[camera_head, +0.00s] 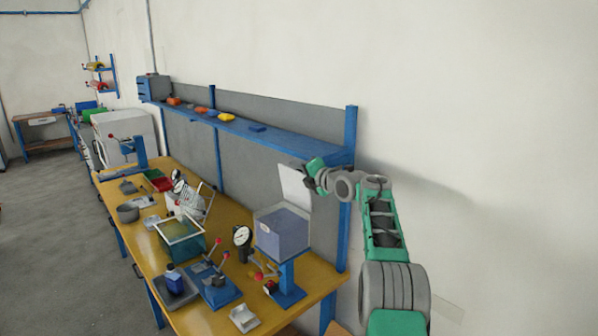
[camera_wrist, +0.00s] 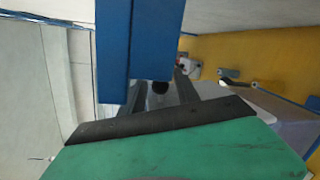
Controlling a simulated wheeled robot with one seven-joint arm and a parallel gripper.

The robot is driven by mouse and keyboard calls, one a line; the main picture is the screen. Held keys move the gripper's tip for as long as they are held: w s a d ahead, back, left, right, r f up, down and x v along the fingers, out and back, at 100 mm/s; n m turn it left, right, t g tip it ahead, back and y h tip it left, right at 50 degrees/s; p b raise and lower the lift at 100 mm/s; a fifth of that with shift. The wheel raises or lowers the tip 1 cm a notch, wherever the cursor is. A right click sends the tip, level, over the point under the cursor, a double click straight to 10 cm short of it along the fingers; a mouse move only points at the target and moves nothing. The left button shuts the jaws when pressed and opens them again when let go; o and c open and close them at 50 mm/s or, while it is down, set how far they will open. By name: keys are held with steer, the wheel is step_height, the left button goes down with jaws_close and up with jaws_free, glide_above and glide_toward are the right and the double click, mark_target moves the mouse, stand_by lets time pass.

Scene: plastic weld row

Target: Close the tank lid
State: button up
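The tank (camera_head: 282,236) is a grey-blue, box-shaped vessel raised on a blue stand at the right end of the yellow bench. Its lid (camera_head: 294,188) appears as a pale flat panel standing steeply up above the tank's back edge, so the tank looks open. My gripper (camera_head: 310,174) is up at the lid's right side, close to it; I cannot tell whether they touch. In the wrist view my gripper (camera_wrist: 162,82) shows two dark fingers apart, with a small black round thing seen between them. The lid is not clear in the wrist view.
A blue post (camera_head: 350,140) and shelf (camera_head: 250,128) stand close behind my gripper; a blue post (camera_wrist: 140,45) also fills the wrist view's upper middle. A dial gauge (camera_head: 242,237), red-knobbed levers (camera_head: 222,258) and a glass-sided box (camera_head: 180,240) crowd the bench left of the tank.

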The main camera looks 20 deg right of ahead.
jaws_close()
stand_by(1.2)
